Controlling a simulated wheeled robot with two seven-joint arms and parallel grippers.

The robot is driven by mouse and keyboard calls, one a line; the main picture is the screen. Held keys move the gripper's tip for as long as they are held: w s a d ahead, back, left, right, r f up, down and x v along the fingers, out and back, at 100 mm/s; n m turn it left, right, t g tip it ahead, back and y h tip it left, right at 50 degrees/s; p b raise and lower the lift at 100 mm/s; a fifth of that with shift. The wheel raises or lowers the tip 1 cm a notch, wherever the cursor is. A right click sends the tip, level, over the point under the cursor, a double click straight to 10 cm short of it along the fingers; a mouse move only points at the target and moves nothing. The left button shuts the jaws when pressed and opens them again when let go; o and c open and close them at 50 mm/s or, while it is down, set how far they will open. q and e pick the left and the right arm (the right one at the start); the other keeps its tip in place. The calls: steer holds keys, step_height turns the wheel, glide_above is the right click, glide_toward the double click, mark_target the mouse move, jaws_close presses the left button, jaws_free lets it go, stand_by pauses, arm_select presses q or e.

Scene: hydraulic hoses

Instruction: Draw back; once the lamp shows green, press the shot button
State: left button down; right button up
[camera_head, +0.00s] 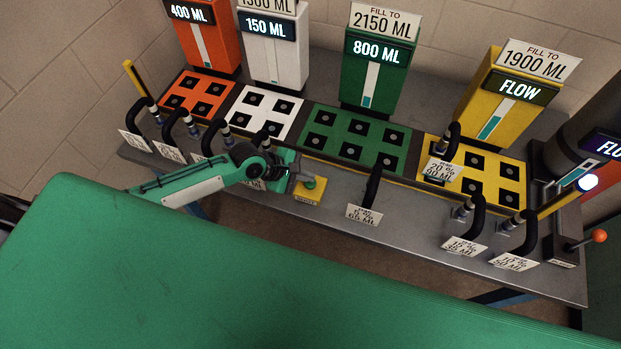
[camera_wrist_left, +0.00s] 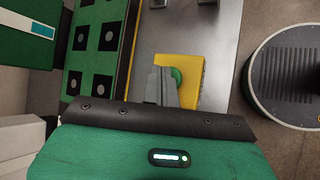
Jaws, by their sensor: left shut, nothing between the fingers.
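The shot button (camera_head: 309,184) is a green cap on a yellow box (camera_head: 307,195) at the bench's front edge. My left gripper (camera_head: 299,172) is shut and empty, just above the box. In the left wrist view the grey fingers (camera_wrist_left: 161,86) partly cover the green button (camera_wrist_left: 177,78) on its yellow box (camera_wrist_left: 189,66); I cannot tell whether they touch it. A round lamp (camera_head: 587,183) glows bluish white at the right end of the bench. My right gripper is in neither view.
Black hoses with white cards stand along the bench (camera_head: 410,228), one (camera_head: 371,187) right of the button. Orange (camera_head: 209,42), white (camera_head: 272,60), green (camera_head: 376,75) and yellow (camera_head: 489,108) machines stand behind. A lever with an orange knob (camera_head: 599,236) is at far right.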

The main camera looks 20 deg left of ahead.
arm_select(q)
steer(key=shift+r, duration=0.1)
steer(key=shift+r, duration=2.5)
